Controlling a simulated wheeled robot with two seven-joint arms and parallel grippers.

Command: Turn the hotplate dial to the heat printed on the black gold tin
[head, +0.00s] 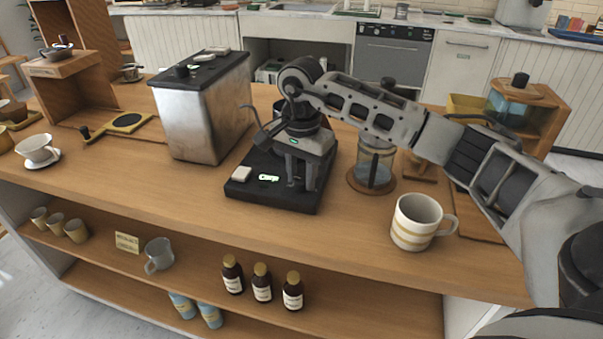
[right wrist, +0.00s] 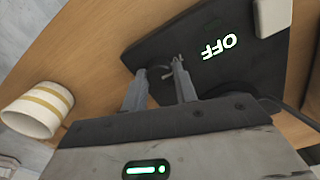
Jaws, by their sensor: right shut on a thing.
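The black hotplate (head: 240,190) lies on the wooden counter, with a small lit display (head: 268,178) on its front. In the right wrist view the display (right wrist: 219,46) appears upside down and reads OFF. My right gripper (head: 303,186) reaches down to the right front of the hotplate. Its fingers (right wrist: 168,72) are shut on the dial, which is mostly hidden between and behind them. A dark gooseneck kettle (head: 256,120) stands at the back of the hotplate, partly behind my arm. I cannot make out a black gold tin. My left gripper is not in view.
A striped mug (head: 416,222) stands right of the hotplate; it also shows in the right wrist view (right wrist: 38,108). A glass carafe (head: 375,163) is close by my arm. A large metal box (head: 203,110) stands left. The counter front is clear.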

